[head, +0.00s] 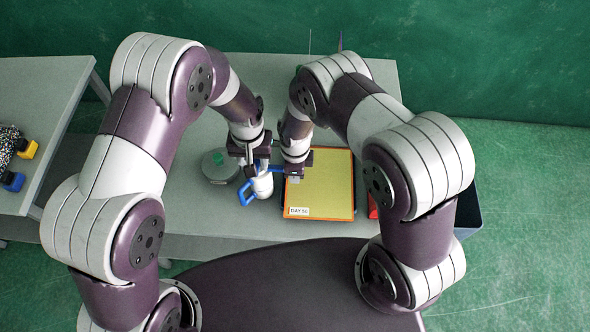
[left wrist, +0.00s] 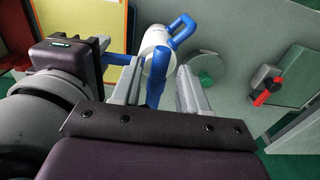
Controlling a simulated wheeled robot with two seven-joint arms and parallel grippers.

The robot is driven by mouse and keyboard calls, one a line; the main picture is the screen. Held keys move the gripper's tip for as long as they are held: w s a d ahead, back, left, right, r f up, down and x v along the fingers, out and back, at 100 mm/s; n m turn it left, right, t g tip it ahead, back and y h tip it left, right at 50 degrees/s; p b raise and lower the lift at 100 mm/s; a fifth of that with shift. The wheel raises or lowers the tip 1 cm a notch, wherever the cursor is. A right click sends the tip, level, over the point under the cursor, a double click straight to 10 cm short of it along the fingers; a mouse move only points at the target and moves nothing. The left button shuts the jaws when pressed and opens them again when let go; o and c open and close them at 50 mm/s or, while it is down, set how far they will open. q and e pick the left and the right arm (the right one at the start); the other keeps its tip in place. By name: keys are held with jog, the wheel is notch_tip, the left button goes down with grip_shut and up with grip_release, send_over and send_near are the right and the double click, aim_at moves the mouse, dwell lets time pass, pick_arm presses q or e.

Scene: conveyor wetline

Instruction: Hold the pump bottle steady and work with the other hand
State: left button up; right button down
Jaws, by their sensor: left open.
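The white pump bottle (head: 263,187) with blue parts and a blue side handle (head: 245,193) stands on the grey table, left of the yellow tray. In the left wrist view the bottle (left wrist: 154,48) shows beyond my fingers, with a blue part (left wrist: 155,86) between them. My left gripper (head: 253,168) is open just over and beside the bottle; its fingers (left wrist: 160,90) are apart, and contact is unclear. My right gripper (head: 297,170) is close by on the right, near a blue part (left wrist: 117,60); its fingers are mostly hidden, so its opening is unclear.
A yellow panel with an orange rim (head: 353,203) and a "DAY 50" label lies right of the bottle. A grey disc (head: 215,176) with a green knob is at the left. A red object (head: 372,206) is at the right. A second table (head: 45,95) stands left.

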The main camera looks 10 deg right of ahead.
pick_arm(q)
jog(key=shift+w+f, duration=0.1)
jog(key=shift+f, duration=1.2)
grip_shut()
jog(key=shift+r, duration=1.8)
jog(key=shift+d+r, duration=0.1)
jog(key=shift+r, duration=0.05)
jog(key=shift+w+r, duration=0.1)
jog(key=shift+r, duration=0.4)
